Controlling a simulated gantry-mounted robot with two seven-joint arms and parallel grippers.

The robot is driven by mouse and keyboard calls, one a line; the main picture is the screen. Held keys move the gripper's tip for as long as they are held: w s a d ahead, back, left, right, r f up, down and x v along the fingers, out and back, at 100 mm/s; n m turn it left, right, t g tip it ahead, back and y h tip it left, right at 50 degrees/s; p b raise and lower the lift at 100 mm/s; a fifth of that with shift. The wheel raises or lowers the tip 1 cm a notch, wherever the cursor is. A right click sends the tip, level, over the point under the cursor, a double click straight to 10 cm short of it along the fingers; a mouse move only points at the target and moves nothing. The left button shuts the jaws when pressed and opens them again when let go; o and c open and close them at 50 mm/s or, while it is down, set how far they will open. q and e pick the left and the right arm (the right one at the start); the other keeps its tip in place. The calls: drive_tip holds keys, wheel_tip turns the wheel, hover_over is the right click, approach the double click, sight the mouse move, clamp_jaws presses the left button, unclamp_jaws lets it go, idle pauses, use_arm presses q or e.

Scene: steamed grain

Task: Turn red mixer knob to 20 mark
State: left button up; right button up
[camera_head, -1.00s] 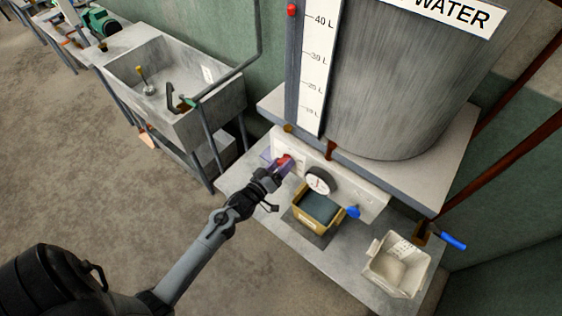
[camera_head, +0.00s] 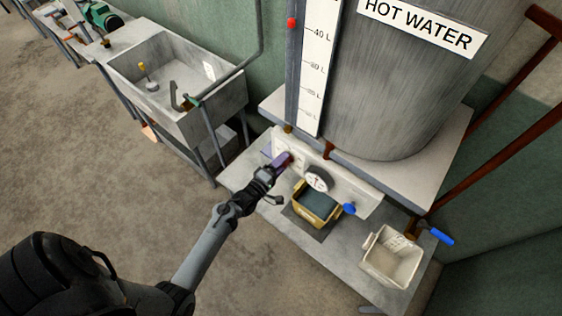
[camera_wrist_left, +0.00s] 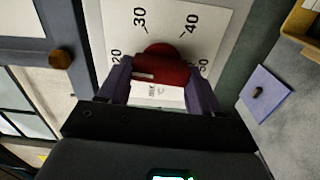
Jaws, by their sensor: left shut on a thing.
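The red mixer knob (camera_wrist_left: 168,68) sits on a white dial plate (camera_wrist_left: 205,18) with the numbers 20, 30, 40 and 50 in the left wrist view. A short white stripe shows on the left part of the knob, on the side of the 20. Whether it lines up with the 20 mark I cannot tell. My left gripper (camera_wrist_left: 160,84) is shut on the knob, with a purple finger on each side. In the head view the left gripper (camera_head: 283,160) is at the white panel and mostly hides the knob. My right gripper is not in view.
A round gauge (camera_head: 318,179) and a blue knob (camera_head: 349,209) are on the panel to the right. A yellow box (camera_head: 315,207) and a white basket (camera_head: 391,258) stand on the bench. The hot water tank (camera_head: 400,90) rises behind. A purple card (camera_wrist_left: 265,93) lies nearby.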

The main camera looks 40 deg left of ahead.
use_arm(q)
drive_tip(key=shift+f+n, duration=0.1)
drive_tip(key=shift+n, duration=0.4)
drive_tip(key=o, duration=1.1)
drive_tip(key=shift+c, duration=0.2)
drive_tip(key=s, duration=1)
drive_tip(key=shift+s+d+b, duration=0.2)
drive_tip(key=shift+s+b, duration=0.2)
